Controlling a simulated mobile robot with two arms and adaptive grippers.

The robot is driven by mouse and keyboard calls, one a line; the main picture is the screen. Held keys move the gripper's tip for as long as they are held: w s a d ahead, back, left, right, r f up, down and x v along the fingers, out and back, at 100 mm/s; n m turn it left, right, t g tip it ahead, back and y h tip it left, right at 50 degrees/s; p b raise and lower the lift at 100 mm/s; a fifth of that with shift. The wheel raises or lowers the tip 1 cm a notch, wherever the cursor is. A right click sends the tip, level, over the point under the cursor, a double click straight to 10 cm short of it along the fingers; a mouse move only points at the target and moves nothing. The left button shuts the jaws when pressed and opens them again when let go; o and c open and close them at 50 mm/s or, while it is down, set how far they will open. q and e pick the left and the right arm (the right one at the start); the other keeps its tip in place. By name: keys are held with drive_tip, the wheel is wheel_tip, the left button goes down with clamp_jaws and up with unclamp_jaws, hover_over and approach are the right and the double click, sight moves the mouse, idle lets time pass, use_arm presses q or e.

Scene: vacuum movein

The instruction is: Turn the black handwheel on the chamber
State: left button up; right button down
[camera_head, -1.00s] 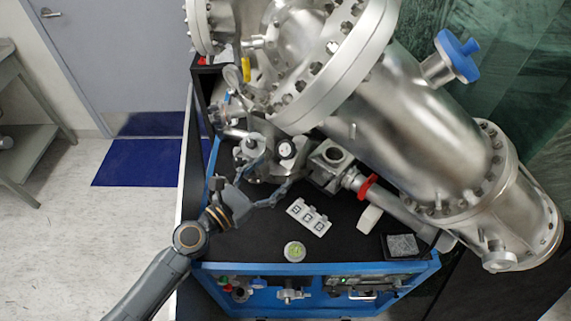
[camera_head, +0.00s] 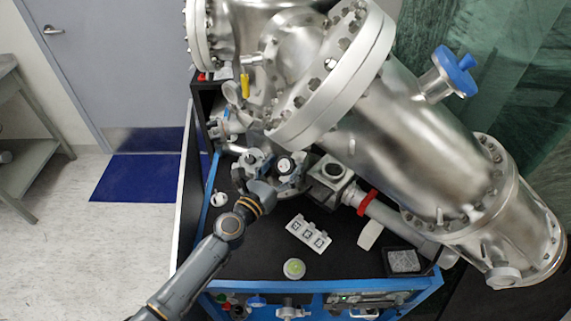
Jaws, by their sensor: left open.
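The black handwheel (camera_head: 285,164) is a small dark round knob with a pale centre. It sits among metal fittings below the large flange of the steel chamber (camera_head: 410,125). My left arm comes in from the lower left, and my left gripper (camera_head: 277,180) is open just below the handwheel, close to it. Its fingers blend with the grey fittings, so I cannot tell whether they touch the wheel. My right gripper is not in view.
A blue-framed cart with a black top (camera_head: 250,250) carries the chamber. A white block with square markers (camera_head: 308,234), a round jar with a green top (camera_head: 294,269) and a dark tray (camera_head: 404,262) are on it.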

use_arm(q)
drive_tip(key=shift+w+d, duration=0.35)
drive_tip(key=shift+w, duration=0.2)
